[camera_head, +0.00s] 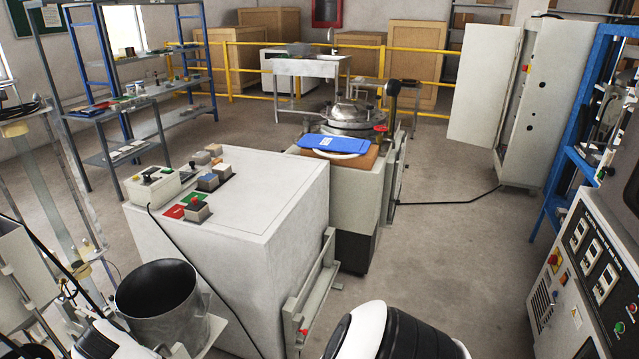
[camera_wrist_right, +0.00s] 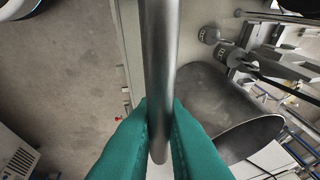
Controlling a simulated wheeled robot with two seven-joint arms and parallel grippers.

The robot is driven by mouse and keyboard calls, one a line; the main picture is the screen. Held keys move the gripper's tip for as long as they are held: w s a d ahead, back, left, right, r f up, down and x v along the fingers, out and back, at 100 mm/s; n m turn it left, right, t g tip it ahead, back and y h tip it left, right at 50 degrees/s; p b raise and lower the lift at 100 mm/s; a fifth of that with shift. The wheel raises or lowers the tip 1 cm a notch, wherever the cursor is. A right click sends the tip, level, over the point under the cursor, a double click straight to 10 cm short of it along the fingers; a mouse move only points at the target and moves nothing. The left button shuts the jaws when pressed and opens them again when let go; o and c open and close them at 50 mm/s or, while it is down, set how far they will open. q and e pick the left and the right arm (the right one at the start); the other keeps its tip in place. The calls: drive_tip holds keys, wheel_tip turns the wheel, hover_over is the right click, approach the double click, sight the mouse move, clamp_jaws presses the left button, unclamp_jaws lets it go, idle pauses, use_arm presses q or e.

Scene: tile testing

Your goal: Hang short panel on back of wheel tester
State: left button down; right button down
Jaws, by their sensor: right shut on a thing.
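My right gripper (camera_wrist_right: 158,130) has green fingers, shut on a grey metal bar (camera_wrist_right: 160,50) that runs up the middle of the right wrist view. I cannot tell whether this bar is part of the short panel. A large white cabinet (camera_head: 225,230) with several coloured blocks on top stands in the middle of the head view; I cannot tell for sure that it is the wheel tester. A grey rail bracket (camera_head: 312,290) with a red-tipped part is on its right side. My left gripper is not in view.
A dark metal drum (camera_head: 165,298) stands left of the cabinet; it also shows in the right wrist view (camera_wrist_right: 215,95). A machine with a blue board (camera_head: 335,145) stands behind the cabinet. A control console (camera_head: 590,270) is at right. Floor (camera_head: 430,240) between them is clear.

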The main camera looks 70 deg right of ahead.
wheel_tip(320, 180, down, 26)
drive_tip(key=b, duration=2.4)
drive_tip(key=shift+r, duration=0.15)
